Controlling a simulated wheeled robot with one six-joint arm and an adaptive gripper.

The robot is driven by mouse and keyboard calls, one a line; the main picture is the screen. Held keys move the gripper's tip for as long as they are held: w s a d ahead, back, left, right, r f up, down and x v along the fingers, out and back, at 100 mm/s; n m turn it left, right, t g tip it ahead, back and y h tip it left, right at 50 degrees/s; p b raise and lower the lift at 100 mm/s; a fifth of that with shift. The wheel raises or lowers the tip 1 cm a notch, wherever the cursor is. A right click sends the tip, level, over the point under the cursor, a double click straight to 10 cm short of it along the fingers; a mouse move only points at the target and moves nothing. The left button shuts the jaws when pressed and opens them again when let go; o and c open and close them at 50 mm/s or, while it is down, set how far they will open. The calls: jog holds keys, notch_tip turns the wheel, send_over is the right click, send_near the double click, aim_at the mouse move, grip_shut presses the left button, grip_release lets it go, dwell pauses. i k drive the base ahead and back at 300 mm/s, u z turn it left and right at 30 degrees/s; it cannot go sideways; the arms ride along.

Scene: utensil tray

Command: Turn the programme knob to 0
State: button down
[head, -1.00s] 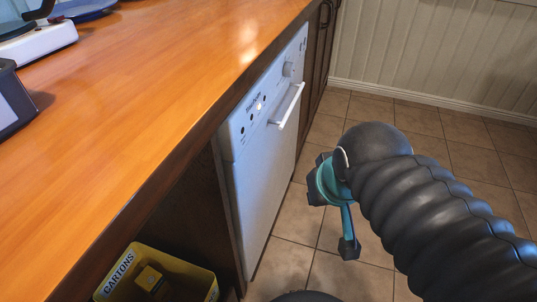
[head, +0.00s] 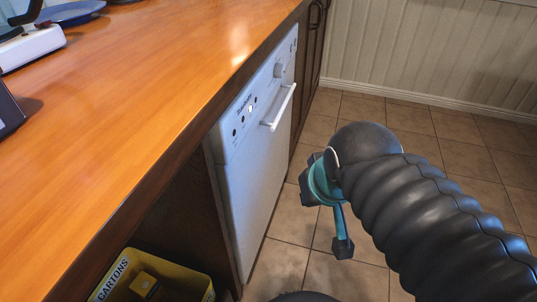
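The programme knob (head: 280,70) is a round pale knob near the far end of the control panel of a white dishwasher (head: 250,180). Its pointer and markings are too small to read. The dishwasher sits under the counter, with its door shut and a white bar handle (head: 279,108) below the knob. My gripper (head: 322,212) is right of the dishwasher, over the floor, apart from the door and nearer to me than the knob. One dark-tipped teal finger hangs down. The arm hides part of the gripper, so its opening is unclear.
A wooden countertop (head: 150,90) runs along the left, its edge above the dishwasher. A yellow cartons bin (head: 196,288) stands in the open space below at the lower left. A white appliance (head: 38,48) and a blue plate (head: 75,12) are on the counter. Tiled floor (head: 440,125) lies clear on the right.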

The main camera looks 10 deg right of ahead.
aim_at(280, 70)
jog(key=u, duration=0.05)
jog(key=k, duration=1.2)
jog(key=z, duration=0.75)
jog(key=i, duration=1.05)
jog(key=u, duration=0.35)
